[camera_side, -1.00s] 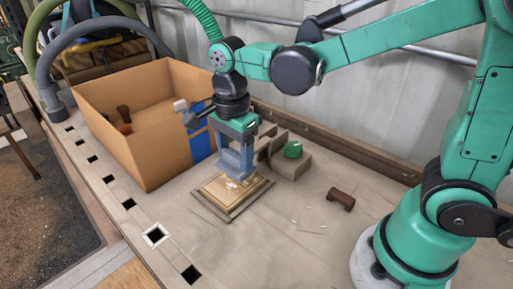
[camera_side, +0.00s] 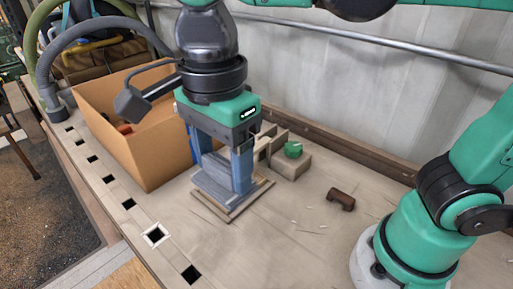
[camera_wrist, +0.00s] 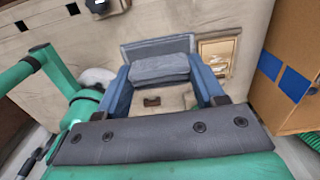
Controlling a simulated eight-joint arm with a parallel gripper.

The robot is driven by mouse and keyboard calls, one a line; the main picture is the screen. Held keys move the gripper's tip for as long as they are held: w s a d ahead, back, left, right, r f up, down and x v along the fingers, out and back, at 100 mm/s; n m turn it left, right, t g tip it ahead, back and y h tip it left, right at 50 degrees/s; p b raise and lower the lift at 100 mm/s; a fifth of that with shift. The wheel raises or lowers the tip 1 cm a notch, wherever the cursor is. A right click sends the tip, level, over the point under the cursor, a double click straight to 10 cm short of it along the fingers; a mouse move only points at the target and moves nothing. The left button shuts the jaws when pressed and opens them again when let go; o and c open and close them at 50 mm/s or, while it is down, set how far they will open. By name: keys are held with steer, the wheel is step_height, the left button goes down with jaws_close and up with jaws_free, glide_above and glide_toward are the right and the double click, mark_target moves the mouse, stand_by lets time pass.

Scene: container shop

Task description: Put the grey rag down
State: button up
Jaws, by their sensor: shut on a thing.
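My gripper (camera_side: 224,186) is upright in the side view, its blue fingers spread around a grey folded rag (camera_side: 215,166). The wrist view shows my gripper (camera_wrist: 160,72) shut on the same rag (camera_wrist: 160,68), which spans between the fingers. In the side view the rag is partly hidden by the near finger. The fingertips overlap a square wooden board (camera_side: 239,208) in the picture; I cannot tell whether they touch it. The board (camera_wrist: 232,38) shows just right of the rag in the wrist view.
An open cardboard box (camera_side: 145,150) stands left of my gripper. Wooden blocks (camera_side: 291,166) with a green knob (camera_side: 293,149) are behind it to the right. A small brown piece (camera_side: 341,199) lies further right.

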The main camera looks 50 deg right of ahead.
mark_target(238, 271)
steer(key=shift+s+a+r, duration=0.15)
steer(key=shift+s+a, duration=0.1)
steer(key=shift+s, duration=0.25)
step_height(238, 271, down, 20)
steer(key=shift+s+r, duration=0.1)
steer(key=shift+r, duration=0.15)
steer(key=shift+f, duration=0.1)
steer(key=o, duration=1.3)
steer(key=shift+o, duration=0.2)
